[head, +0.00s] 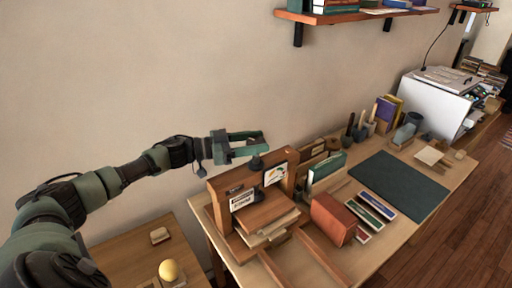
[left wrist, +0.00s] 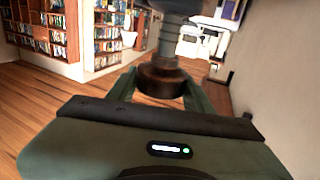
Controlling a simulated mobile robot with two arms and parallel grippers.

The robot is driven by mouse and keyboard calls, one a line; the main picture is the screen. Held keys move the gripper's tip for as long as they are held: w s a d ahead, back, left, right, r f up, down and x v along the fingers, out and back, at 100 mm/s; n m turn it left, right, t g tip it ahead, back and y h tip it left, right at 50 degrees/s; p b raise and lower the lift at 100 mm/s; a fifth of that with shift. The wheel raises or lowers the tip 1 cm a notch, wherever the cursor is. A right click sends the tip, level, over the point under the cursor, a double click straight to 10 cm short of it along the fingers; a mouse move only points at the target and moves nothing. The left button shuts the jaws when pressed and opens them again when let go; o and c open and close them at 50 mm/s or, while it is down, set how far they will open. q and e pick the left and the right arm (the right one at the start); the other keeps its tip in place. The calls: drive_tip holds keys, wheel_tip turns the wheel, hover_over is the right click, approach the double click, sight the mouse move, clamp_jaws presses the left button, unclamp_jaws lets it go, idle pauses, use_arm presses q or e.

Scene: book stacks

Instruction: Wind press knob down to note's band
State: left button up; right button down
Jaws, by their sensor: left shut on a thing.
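The wooden book press (head: 221,200) stands at the near left end of the table. My left gripper (head: 257,143) is above its top beam, shut on the dark press knob (head: 256,163). In the left wrist view the knob (left wrist: 160,80) shows as a dark brown round piece between the two green fingers (left wrist: 158,92). On the press front are a white dial card (head: 276,174) with a coloured arc and a note (head: 242,200) with dark print, too small to read. Books or boards lie under the press's wooden platen (head: 268,212). My right gripper is not in view.
A red-brown box (head: 333,218), a green book (head: 327,172) and several small boxes stand right of the press. A dark mat (head: 400,186) lies beyond. A low side table (head: 130,250) holds a yellow ball (head: 168,270). A shelf (head: 350,15) hangs above.

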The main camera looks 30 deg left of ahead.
use_arm(q)
drive_tip(key=shift+w+a+r+m+g+h+b, duration=0.15)
drive_tip(key=shift+r+m+g+h+b, duration=0.15)
drive_tip(key=shift+m+g+h+b, duration=0.4)
drive_tip(key=shift+m+g+h, duration=0.3)
drive_tip(key=shift+h, duration=0.1)
drive_tip(key=shift+r, duration=0.2)
drive_tip(key=o, duration=1.4)
drive_tip(key=shift+f, duration=0.15)
